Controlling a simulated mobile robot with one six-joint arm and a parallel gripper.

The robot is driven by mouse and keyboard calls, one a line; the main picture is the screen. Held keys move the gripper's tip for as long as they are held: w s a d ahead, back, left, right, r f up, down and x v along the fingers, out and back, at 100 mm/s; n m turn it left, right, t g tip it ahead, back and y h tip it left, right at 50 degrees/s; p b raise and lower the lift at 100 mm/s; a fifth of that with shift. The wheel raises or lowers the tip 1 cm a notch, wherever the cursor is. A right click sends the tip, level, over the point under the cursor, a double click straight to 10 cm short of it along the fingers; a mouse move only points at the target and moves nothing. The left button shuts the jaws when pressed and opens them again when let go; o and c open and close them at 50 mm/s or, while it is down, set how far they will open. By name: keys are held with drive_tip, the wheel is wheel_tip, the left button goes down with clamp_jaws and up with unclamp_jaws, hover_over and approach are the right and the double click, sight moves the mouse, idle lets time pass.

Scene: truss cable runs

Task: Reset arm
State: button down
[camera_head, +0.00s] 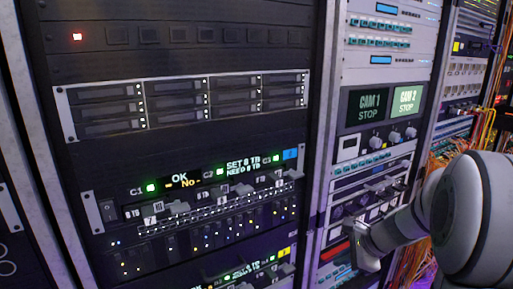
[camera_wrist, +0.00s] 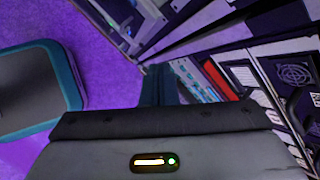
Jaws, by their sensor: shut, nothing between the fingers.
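My gripper (camera_head: 362,246) is at the lower right of the head view, at the end of my white and grey arm. It is in front of the lower part of the right-hand rack and looks apart from it. In the wrist view the gripper's grey body fills the bottom, and its dark teal fingers (camera_wrist: 160,86) stand together above it. They are shut and hold nothing. My arm hides part of the right-hand rack and the cables behind it.
A dark rack (camera_head: 190,62) with drive bays and lit status screens (camera_head: 240,168) stands left. The right rack carries CAM 1 and CAM 2 monitors (camera_head: 369,105). Orange cables (camera_head: 440,150) hang beside my arm. A dark teal-edged box (camera_wrist: 35,90) is left over purple floor (camera_wrist: 100,60).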

drive_tip(key=s+a+r+n+g+h+p, duration=0.1)
drive_tip(key=s+a+r+n+h+p, duration=0.1)
drive_tip(key=s+r+n, duration=0.4)
drive_tip(key=s+a+r+n+g+h+p, duration=0.1)
drive_tip(key=s+a+r+n+h+p, duration=0.2)
drive_tip(key=s+n, duration=1)
drive_tip(key=shift+s+a+r+p, duration=0.2)
drive_tip(key=shift+a+r+p, duration=1.2)
drive_tip(key=shift+r, duration=0.55)
drive_tip(key=shift+a, duration=0.1)
